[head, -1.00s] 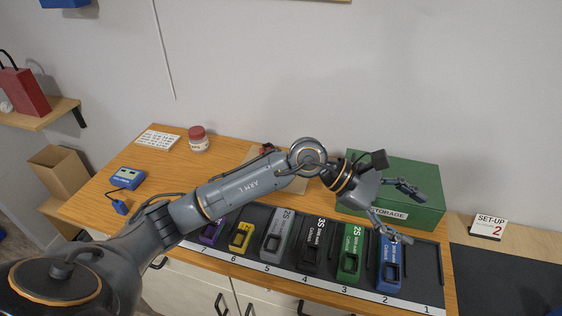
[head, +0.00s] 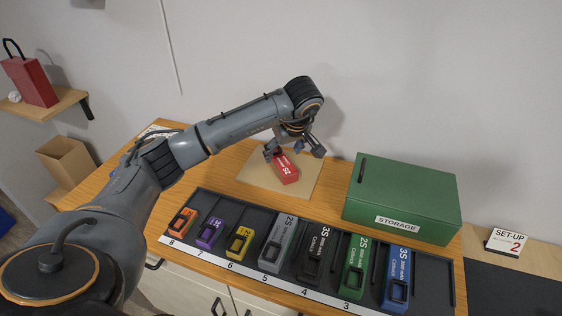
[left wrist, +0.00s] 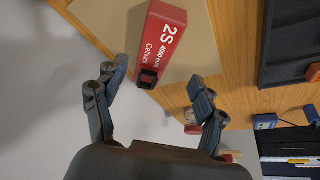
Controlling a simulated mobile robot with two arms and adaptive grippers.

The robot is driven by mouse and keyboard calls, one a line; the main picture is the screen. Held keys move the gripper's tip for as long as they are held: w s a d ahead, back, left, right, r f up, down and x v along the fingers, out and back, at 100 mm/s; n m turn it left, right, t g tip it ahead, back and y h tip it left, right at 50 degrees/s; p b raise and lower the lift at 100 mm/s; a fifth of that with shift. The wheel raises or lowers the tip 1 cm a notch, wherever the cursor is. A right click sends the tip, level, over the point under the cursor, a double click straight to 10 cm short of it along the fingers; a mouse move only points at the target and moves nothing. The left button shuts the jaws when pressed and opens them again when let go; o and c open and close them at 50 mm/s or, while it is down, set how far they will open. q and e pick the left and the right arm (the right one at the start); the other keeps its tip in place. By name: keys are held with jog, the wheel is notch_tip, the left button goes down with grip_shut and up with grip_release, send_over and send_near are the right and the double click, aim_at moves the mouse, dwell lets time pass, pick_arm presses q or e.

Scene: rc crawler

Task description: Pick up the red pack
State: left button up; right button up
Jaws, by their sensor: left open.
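The red pack (head: 287,170) lies on a tan square board (head: 250,181) on the wooden table, behind the tray of packs. In the left wrist view the red pack (left wrist: 161,42) shows white lettering reading 2S and a black connector end towards me. My left gripper (head: 293,149) is open above the pack in the head view. In the left wrist view its fingers (left wrist: 153,85) are spread wide, with the pack's connector end near the gap between the tips. Nothing is held. My right gripper is not in view.
A black tray (head: 430,290) with numbered slots holds several coloured packs along the front. A green storage box (head: 405,195) stands to the right. A set-up card (head: 507,242) is further right. The wall is close behind the table.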

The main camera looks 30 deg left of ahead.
aim_at(281, 159)
pick_arm(q)
jog(key=shift+x, duration=0.75)
jog(key=p+x, duration=0.1)
jog(key=x, duration=0.1)
jog(key=w+p+x, duration=0.1)
jog(key=x, duration=0.2)
jog(key=shift+a, duration=0.15)
jog(key=shift+c, duration=1.2)
jog(key=c, duration=1.1)
jog(key=shift+r, duration=0.1)
grip_shut()
jog(key=shift+w, duration=0.1)
